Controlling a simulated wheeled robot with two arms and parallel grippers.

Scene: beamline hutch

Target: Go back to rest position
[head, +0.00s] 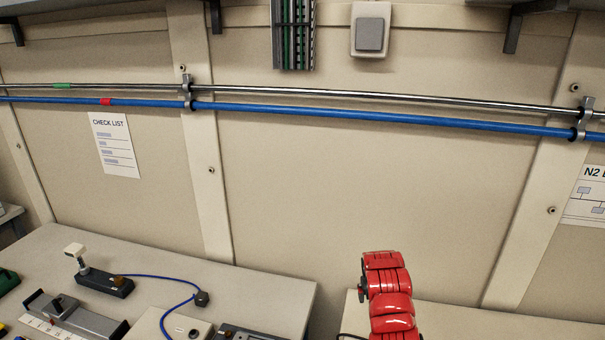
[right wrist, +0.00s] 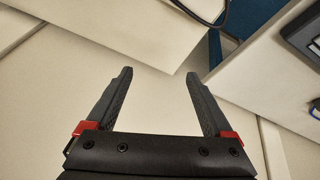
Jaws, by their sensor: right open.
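My right gripper (right wrist: 158,74) is open and empty in the right wrist view, its two dark fingers spread apart. Nothing lies between the fingertips except pale surfaces behind them. In the head view, red links of my arm (head: 388,300) rise from the bottom edge, right of centre. I cannot make out a gripper in the head view. My left gripper is in neither view.
A bench (head: 255,285) at lower left holds a black device (head: 105,284), a grey fixture (head: 85,318) and a blue cable (head: 160,277). Another pale tabletop (head: 470,321) lies at lower right. Behind, a blue pipe (head: 340,115) crosses the wall.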

